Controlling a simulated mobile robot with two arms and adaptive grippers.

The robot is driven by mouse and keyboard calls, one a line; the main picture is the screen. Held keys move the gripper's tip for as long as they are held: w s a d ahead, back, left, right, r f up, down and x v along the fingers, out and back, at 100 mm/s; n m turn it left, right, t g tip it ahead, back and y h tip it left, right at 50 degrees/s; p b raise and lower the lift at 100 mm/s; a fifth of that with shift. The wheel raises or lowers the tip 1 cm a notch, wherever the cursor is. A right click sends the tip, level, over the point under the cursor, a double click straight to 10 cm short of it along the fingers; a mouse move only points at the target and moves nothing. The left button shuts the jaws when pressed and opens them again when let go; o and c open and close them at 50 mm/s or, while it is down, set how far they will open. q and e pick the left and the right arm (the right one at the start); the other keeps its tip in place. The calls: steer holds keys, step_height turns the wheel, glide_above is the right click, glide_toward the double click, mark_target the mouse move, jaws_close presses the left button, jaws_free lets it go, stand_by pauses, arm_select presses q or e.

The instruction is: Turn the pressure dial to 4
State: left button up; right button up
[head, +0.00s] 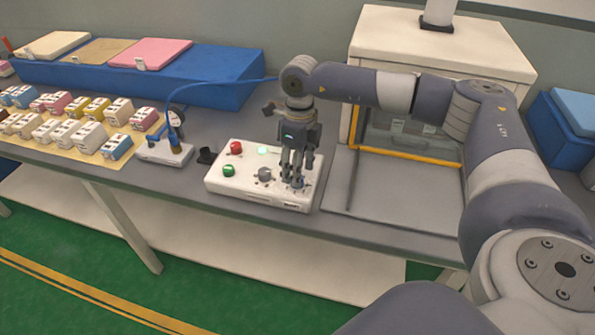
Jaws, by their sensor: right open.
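A white control box (236,190) stands on the grey workbench at the picture's middle. Its top carries a red button (236,147), a green button (229,170), a lit pale-green lamp (262,151) and a grey dial (265,174) with small marks around it. My right gripper (295,183) points down over the box's right part, its fingers just right of the grey dial. It is open, and its fingers hide what lies there, perhaps a second dial. Whether the fingertips touch anything, and any dial number, I cannot tell. My left gripper is not in view.
A machine with a white top (440,40) and yellow-edged opening stands right of the box. On the left are a blue bin (215,72), several small coloured boxes (88,135) and a blue-cabled device (165,153). Bare bench (170,190) lies left of the box.

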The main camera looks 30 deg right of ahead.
steer(key=shift+a+f, duration=0.1)
steer(key=shift+f, duration=1.25)
steer(key=c, duration=1)
steer(key=shift+c, duration=0.2)
